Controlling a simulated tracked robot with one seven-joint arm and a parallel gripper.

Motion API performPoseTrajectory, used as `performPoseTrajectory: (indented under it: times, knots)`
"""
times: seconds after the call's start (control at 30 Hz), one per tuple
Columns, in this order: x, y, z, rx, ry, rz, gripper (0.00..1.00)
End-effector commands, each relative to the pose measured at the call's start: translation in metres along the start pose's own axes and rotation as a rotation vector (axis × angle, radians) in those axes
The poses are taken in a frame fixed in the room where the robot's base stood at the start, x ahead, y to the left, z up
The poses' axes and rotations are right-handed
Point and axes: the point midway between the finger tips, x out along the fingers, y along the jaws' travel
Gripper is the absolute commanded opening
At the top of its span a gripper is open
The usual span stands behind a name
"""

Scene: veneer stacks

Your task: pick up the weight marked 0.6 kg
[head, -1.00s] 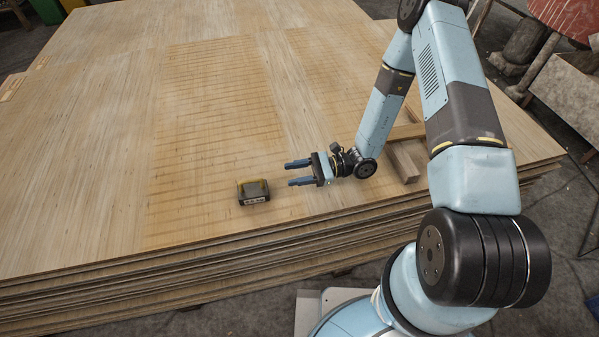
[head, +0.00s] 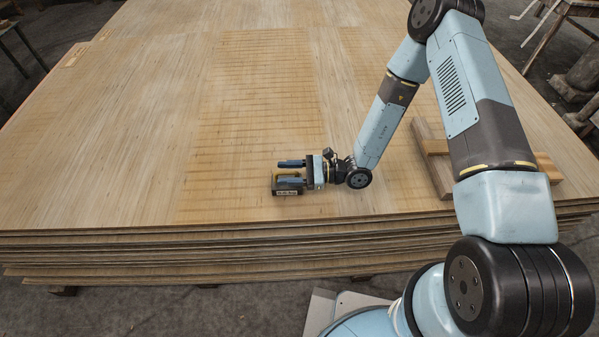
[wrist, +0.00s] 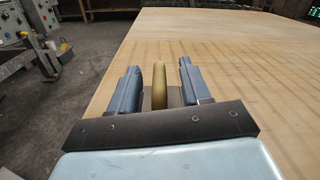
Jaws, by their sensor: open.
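The weight (head: 287,190) is a dark block with a yellow handle and a pale label on its front. The label is too small to read. It stands upright on the veneer stack (head: 130,150), near the front edge. My gripper (head: 279,173) is open and level, with its two blue fingers pointing left at the weight's handle. In the wrist view the yellow handle (wrist: 159,85) stands between the two fingers, with a gap on each side. The near finger hides part of the weight in the head view.
Crossed wooden beams (head: 432,160) lie on the stack to the right, behind my arm. The stack's front edge is close below the weight. The veneer to the left and behind is clear. A bench (head: 570,15) stands at the back right.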

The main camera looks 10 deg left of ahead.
Motion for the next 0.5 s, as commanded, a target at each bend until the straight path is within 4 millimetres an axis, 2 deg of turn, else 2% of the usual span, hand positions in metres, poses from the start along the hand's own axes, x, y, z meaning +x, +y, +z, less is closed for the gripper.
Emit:
performPoseTrajectory:
  times: [0.37, 0.5]
  knots:
    - [0.0032, -0.0003, 0.0, 0.0, 0.0, -0.001, 0.47]
    - [0.0028, -0.0004, 0.0, 0.0, 0.0, -0.002, 0.35]
